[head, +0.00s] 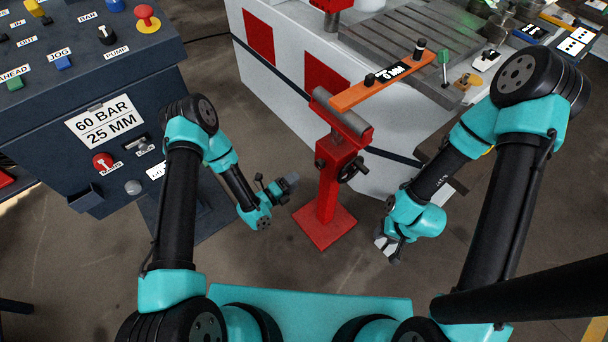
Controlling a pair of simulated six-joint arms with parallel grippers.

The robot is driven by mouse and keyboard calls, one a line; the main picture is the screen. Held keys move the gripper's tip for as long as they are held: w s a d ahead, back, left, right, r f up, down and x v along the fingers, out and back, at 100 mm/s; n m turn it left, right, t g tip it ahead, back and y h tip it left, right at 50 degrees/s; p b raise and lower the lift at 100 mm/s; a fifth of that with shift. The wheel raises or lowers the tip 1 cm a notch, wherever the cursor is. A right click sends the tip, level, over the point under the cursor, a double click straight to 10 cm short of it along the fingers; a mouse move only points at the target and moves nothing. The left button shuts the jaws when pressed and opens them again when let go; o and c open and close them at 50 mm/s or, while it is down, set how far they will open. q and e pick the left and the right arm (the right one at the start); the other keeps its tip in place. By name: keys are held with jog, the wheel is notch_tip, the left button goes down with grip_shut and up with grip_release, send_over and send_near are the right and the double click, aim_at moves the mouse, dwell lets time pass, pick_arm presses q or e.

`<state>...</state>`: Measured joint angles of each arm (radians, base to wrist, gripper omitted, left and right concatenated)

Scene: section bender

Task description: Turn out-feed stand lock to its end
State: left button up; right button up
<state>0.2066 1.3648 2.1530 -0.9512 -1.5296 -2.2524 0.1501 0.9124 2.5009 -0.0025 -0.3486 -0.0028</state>
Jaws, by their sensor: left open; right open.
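The out-feed stand (328,190) is a red post on a square red base, with a grey roller (342,118) across its top. Its lock (352,170) is a dark handwheel-like knob on the right side of the post. My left gripper (290,182) is open and empty to the left of the post, apart from it. My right gripper (388,246) is open, low to the right of the stand's base and below the lock, not touching it. The fine shape of both fingertips is small in this view.
An orange bar (376,86) with a black label lies above the roller and reaches the machine bed (415,40). The white machine body (275,75) stands behind the stand. A dark control console (90,80) stands at left. Open floor surrounds the stand's base.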

pick_arm(q)
jog(key=v, duration=0.5)
jog(key=shift+d, duration=0.1)
dwell(0.5)
jog(key=n, duration=3)
jog(key=shift+a+n, duration=0.25)
jog(key=shift+n, duration=0.15)
jog(key=shift+d, duration=0.1)
